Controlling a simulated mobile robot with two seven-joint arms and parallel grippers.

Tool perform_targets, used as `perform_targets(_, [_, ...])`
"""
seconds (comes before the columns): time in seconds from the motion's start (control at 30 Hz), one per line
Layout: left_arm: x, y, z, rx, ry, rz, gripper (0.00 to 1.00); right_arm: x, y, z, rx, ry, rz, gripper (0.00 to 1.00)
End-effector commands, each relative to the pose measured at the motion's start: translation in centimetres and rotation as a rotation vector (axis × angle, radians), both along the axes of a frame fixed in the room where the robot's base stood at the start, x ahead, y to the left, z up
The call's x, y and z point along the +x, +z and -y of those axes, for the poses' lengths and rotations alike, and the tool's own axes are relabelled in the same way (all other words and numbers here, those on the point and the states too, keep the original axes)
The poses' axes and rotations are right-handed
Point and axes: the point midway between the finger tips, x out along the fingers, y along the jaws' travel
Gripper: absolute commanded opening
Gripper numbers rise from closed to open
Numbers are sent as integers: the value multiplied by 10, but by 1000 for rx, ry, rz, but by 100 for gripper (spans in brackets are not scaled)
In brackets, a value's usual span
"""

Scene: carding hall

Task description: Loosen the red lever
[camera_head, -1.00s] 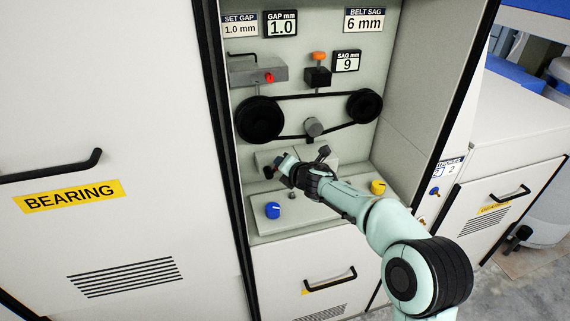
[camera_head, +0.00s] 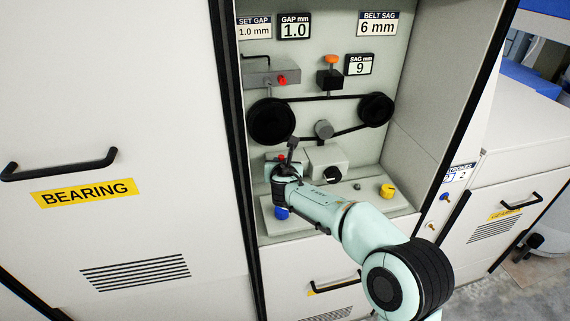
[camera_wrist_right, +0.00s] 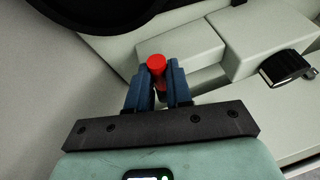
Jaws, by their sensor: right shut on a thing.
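The red lever (camera_wrist_right: 157,64) has a round red top and a darker red stem, and stands between the blue fingers of my right gripper (camera_wrist_right: 162,80) in the right wrist view. The gripper is shut on it. In the head view the red lever's tip (camera_head: 282,157) shows just above my right gripper (camera_head: 283,166), at the left of the cabinet's lower ledge. Its lower part is hidden by the gripper. My left gripper is not in view.
A pale block with a black knob (camera_head: 332,174) stands right of the gripper. A blue knob (camera_head: 281,213) and a yellow knob (camera_head: 387,191) sit on the ledge. Belt pulleys (camera_head: 271,121) are above. Another red knob (camera_head: 282,79) is on a grey box.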

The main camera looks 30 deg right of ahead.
Motion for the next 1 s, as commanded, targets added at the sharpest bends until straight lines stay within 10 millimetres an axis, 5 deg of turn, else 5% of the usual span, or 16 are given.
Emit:
perform_targets(0.8, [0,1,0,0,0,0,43,2,1,-6,-117,1,-27,0])
perform_targets(0.83, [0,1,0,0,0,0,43,2,1,-6,-117,2,-26,30])
perform_targets(0.87, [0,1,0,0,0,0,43,2,1,-6,-116,2,-27,39])
perform_targets(1.0, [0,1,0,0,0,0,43,2,0,-7,-114,1,-27,45])
